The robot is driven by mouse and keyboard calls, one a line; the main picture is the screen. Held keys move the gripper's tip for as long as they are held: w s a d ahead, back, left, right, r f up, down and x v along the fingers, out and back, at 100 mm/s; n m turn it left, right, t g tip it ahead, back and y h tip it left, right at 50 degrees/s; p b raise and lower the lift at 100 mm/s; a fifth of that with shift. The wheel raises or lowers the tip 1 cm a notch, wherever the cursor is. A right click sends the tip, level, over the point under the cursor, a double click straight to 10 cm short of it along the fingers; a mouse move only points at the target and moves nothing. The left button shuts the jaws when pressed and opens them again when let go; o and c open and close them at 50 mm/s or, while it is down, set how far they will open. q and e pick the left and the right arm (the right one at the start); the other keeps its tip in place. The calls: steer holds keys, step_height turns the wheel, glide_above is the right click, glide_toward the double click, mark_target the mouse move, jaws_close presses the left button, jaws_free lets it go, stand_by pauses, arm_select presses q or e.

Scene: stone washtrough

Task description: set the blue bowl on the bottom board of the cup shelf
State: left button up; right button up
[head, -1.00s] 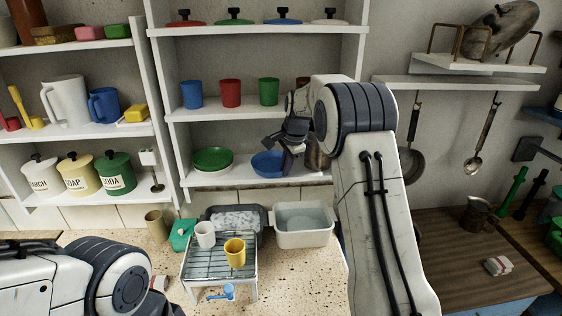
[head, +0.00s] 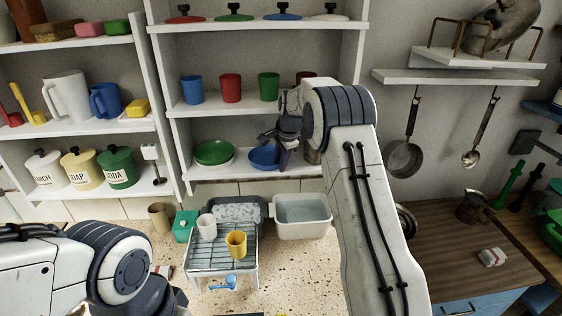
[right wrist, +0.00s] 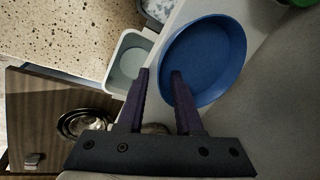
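The blue bowl (head: 264,157) sits upright on the bottom board (head: 222,176) of the cup shelf, right of a green plate. My right gripper (head: 284,156) is at the bowl's right side. In the right wrist view its fingers (right wrist: 160,72) are apart. One fingertip overlaps the inside of the blue bowl (right wrist: 208,58) and the other is outside its rim, with a visible gap between them. I cannot tell whether either finger touches the bowl. My left arm shows at the lower left of the head view, but its gripper is not visible.
The green plate (head: 213,152) rests on a white one at the board's left. Several cups, including a red cup (head: 231,88), stand on the board above. Below are a wire rack (head: 222,256) with a yellow cup (head: 236,244) and a basin (head: 302,217).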

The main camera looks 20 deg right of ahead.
steer(key=shift+r, duration=0.1)
steer(key=shift+r, duration=0.25)
steer(key=s+d+r+b, duration=0.2)
steer(key=s+b, duration=0.5)
steer(key=s, duration=0.6)
steer(key=s+a+f+n+g+y, duration=0.1)
steer(key=s+a+n, duration=0.6)
steer(key=a, duration=0.4)
steer(key=s+a+f+n+g, duration=0.1)
steer(key=s+a+n, duration=0.5)
steer(key=s+a, duration=0.4)
steer(key=s+a+f+n, duration=0.2)
steer(key=s+n, duration=0.3)
steer(key=s, duration=0.3)
steer(key=s+a+f+n+g, duration=0.1)
steer(key=s+a+f+n, duration=0.1)
steer(key=s+n, duration=0.3)
steer(key=s, duration=0.3)
steer(key=shift+g, duration=0.3)
